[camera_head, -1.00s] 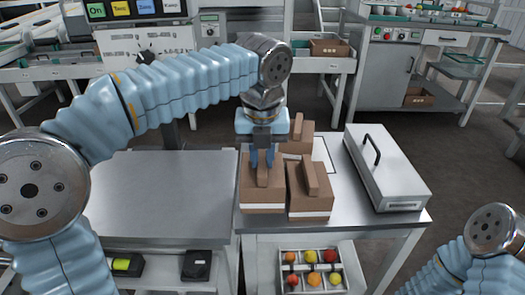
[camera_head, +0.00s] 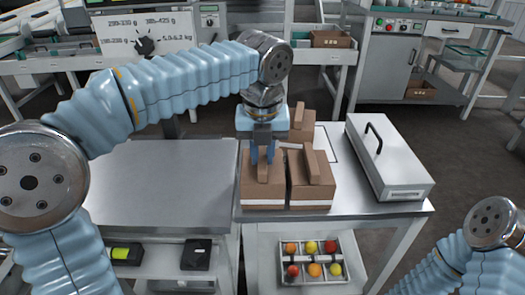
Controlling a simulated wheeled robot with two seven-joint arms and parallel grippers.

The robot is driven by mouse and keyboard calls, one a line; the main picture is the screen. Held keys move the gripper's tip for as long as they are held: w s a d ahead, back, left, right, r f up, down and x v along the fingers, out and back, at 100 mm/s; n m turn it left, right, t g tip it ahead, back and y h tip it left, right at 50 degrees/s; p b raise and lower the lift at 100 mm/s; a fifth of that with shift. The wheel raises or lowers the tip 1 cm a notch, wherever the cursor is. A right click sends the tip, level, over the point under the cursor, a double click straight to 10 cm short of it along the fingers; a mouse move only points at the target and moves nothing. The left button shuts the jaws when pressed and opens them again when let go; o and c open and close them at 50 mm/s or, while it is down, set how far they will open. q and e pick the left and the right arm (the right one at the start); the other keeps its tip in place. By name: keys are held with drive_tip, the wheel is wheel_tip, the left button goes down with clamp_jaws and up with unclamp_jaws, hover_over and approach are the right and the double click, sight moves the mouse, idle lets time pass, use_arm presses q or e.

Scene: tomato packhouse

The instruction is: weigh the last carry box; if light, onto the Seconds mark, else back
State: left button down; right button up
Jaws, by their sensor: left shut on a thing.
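Three brown carry boxes with upright handles stand on the right table. My left gripper (camera_head: 263,150) points down and is shut on the handle of the front left carry box (camera_head: 262,192). That box appears to rest on the table. A second carry box (camera_head: 312,188) stands close at its right, and a third carry box (camera_head: 301,129) stands behind them, partly hidden by my gripper. A thin dark outline (camera_head: 328,143) shows on the table behind the right box; I cannot tell which mark it is. My right gripper is out of view; only part of that arm shows at lower right. No scale is clearly identifiable.
A grey metal case (camera_head: 387,160) with a black handle stands on the right of the table. The left metal table (camera_head: 165,190) is bare. Below, a divided tray (camera_head: 313,247) holds several tomatoes, and a dark device (camera_head: 196,255) lies on a shelf.

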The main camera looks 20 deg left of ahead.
use_arm(q)
drive_tip(key=shift+f, duration=0.25)
drive_tip(key=c, duration=0.9)
unclamp_jaws()
drive_tip(key=c, duration=0.3)
drive_tip(key=shift+c, duration=0.2)
wheel_tip(320, 180, up, 5)
drive_tip(key=p, duration=0.4)
drive_tip(key=shift+f+p, duration=0.1)
drive_tip(key=shift+p, duration=0.2)
drive_tip(key=shift+r, duration=1.1)
